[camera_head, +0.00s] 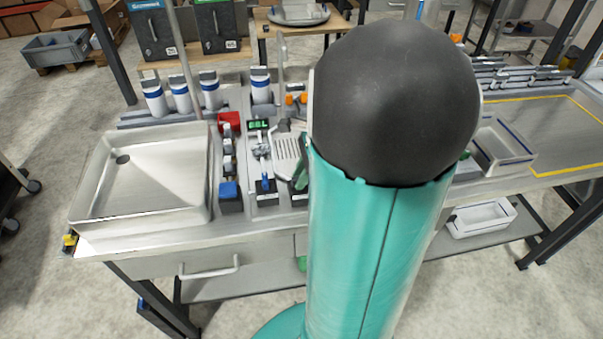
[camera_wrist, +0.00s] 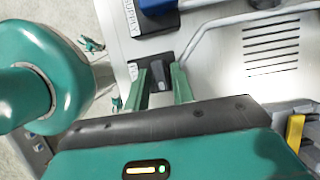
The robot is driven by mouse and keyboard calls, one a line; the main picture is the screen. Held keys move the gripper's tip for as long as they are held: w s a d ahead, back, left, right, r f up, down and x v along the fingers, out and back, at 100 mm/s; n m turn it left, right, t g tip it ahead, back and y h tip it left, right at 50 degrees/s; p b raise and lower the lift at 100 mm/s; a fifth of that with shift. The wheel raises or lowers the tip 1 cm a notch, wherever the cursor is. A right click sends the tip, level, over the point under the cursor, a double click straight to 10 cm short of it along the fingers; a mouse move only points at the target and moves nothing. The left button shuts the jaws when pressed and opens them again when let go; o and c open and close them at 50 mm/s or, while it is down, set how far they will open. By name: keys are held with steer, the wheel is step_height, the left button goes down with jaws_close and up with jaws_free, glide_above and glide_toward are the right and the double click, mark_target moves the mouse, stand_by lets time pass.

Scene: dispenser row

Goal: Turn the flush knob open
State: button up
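In the wrist view my gripper (camera_wrist: 160,74) has its two green fingers apart. A small dark piece (camera_wrist: 157,66) shows between and just beyond the fingertips; it may be the flush knob, but I cannot tell, nor whether the fingers touch it. A blue and dark grey fitting (camera_wrist: 160,12) sits beyond it, beside a white label plate (camera_wrist: 120,20). In the head view my arm hides much of the bench middle; part of my gripper (camera_head: 300,176) shows left of the arm, by the slotted drip tray (camera_head: 287,148). Blue knobs (camera_head: 228,189) stand left of it.
A sink (camera_head: 145,175) fills the bench's left end. A red box (camera_head: 230,121), a green display (camera_head: 258,125) and white bottles with blue bands (camera_head: 209,92) stand behind the fittings. A bent metal tube (camera_wrist: 195,42) passes close to my fingers in the wrist view.

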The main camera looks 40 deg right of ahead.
jaws_close()
steer(key=shift+n, duration=0.4)
steer(key=n, duration=0.1)
steer(key=n+g, duration=0.1)
steer(key=n, duration=0.1)
steer(key=shift+w+n+g+y, duration=0.15)
steer(key=shift+n+g+y, duration=0.15)
steer(key=n+g, duration=0.1)
steer(key=n, duration=0.2)
steer(key=shift+w+n, duration=0.1)
steer(key=shift+n, duration=0.2)
steer(key=n+g, duration=0.1)
steer(key=n, duration=0.1)
steer(key=n+g, duration=0.1)
steer(key=n, duration=0.2)
steer(key=shift+w+h, duration=0.15)
steer(key=shift+h, duration=0.25)
steer(key=shift+n+g+h, duration=0.3)
steer(key=shift+n+g, duration=0.1)
steer(key=shift+n, duration=0.85)
steer(key=shift+n+g+h, duration=0.3)
steer(key=shift+n+g, duration=0.1)
steer(key=shift+n, duration=0.85)
